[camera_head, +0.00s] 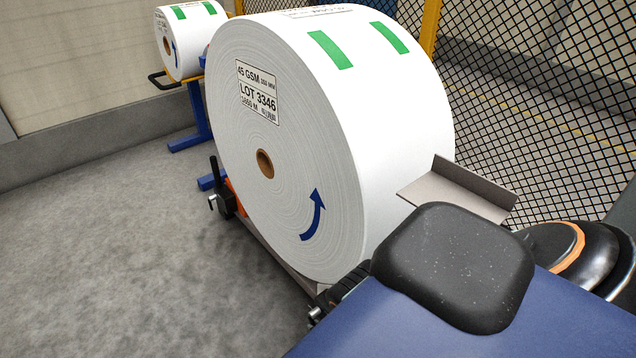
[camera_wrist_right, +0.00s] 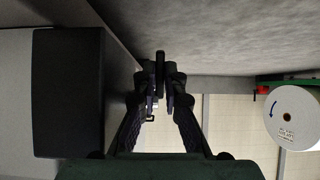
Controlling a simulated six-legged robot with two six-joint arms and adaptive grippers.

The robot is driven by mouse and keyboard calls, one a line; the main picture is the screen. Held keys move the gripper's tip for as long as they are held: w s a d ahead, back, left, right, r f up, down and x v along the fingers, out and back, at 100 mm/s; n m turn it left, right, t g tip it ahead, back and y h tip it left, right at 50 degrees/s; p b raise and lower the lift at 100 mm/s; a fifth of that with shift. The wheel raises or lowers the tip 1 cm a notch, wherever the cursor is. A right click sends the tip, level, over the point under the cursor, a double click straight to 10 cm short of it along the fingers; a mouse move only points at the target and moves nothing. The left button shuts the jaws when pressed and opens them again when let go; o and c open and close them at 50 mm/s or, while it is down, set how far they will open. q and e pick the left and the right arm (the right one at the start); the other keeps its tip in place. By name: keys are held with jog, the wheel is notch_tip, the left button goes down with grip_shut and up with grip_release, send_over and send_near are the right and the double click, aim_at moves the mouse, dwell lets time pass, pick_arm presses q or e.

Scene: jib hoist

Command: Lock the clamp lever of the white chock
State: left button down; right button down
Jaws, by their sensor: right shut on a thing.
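My right gripper (camera_head: 333,298) is at the lower front edge of the large paper roll (camera_head: 290,140), largely hidden behind my own blue arm. In the right wrist view its fingers (camera_wrist_right: 160,100) are closed on a slim black upright part (camera_wrist_right: 160,68), which looks like the clamp lever. The lever's angle relative to its chock is hard to judge. The white chock cannot be made out clearly. An orange chock (camera_head: 231,193) with a black lever (camera_head: 215,172) stands at the far lower side of the roll. My left gripper is not in view.
A smaller white roll (camera_head: 188,40) on a blue stand (camera_head: 200,115) is at the back left; it also shows in the wrist view (camera_wrist_right: 295,118). A grey angled plate (camera_head: 460,190) is beside the large roll. Mesh fencing (camera_head: 545,90) stands right. The floor (camera_head: 130,250) at left is clear.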

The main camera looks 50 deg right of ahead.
jog(key=shift+w+f+t, duration=0.15)
jog(key=shift+t, duration=0.35)
dwell(0.4)
jog(key=c, duration=1.7)
grip_release()
jog(key=shift+v, duration=6.05)
jog(key=shift+c, duration=0.5)
